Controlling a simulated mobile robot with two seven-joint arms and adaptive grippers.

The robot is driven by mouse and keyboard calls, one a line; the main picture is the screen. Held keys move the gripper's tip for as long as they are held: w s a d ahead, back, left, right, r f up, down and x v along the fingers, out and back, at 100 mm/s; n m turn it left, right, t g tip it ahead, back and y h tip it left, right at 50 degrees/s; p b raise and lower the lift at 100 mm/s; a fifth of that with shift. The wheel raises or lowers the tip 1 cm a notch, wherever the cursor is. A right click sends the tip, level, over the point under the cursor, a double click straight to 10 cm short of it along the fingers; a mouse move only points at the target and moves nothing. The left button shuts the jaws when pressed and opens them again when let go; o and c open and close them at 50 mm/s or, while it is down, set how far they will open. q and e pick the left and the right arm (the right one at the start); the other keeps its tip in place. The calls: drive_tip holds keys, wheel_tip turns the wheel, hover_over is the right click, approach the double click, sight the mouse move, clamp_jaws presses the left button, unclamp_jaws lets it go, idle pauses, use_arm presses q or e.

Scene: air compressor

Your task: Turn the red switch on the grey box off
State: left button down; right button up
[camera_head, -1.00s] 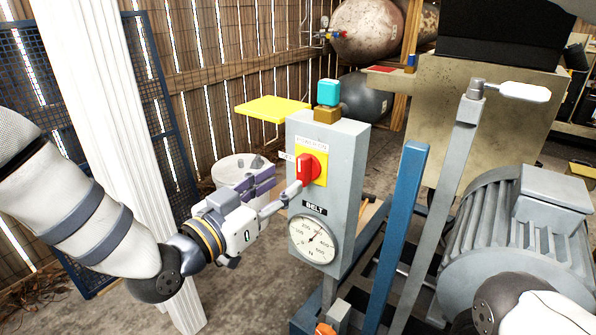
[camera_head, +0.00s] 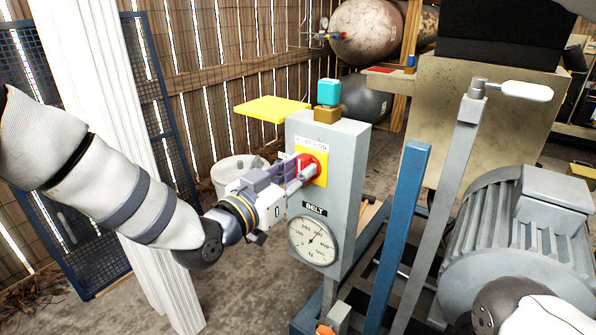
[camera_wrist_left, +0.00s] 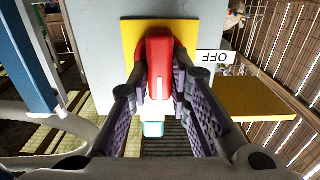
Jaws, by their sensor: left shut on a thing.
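The grey box (camera_head: 345,190) stands upright with a yellow plate (camera_head: 322,165) on its front. The red switch (camera_head: 318,160) sits on that plate, partly hidden by my gripper in the head view. My left gripper (camera_head: 300,174) is at the switch, its fingers on either side of the knob. In the left wrist view the red switch (camera_wrist_left: 159,62) lies between the purple finger pads, and an "OFF" label (camera_wrist_left: 215,57) shows to its right. The left gripper is shut on the switch. My right gripper is not in view; only part of that arm shows at lower right.
A round BELT gauge (camera_head: 314,241) is below the switch. A teal button (camera_head: 329,92) is on top of the box. A blue post (camera_head: 398,230), a grey lever (camera_head: 455,190) and a motor (camera_head: 520,230) stand to the right. A white bucket (camera_head: 236,168) is behind the gripper.

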use_arm(q)
drive_tip(key=n, duration=0.3)
drive_tip(key=shift+a+n+p, duration=0.1)
drive_tip(key=shift+n+p, duration=0.25)
drive_tip(key=shift+n, duration=0.05)
drive_tip(key=n, duration=0.4)
drive_tip(key=shift+w+a+f+n, duration=0.1)
drive_tip(key=shift+w+f+n, duration=0.1)
drive_tip(key=shift+n, duration=0.1)
drive_tip(key=shift+f+n+b, duration=0.15)
drive_tip(key=shift+n+b, duration=0.6)
drive_tip(key=shift+n, duration=1.6)
drive_tip(key=shift+f+n+b, duration=0.15)
drive_tip(key=shift+n+b, duration=0.6)
drive_tip(key=shift+n, duration=1.6)
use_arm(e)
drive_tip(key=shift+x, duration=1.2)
use_arm(q)
drive_tip(key=c, duration=1.5)
unclamp_jaws()
drive_tip(key=shift+r, duration=0.1)
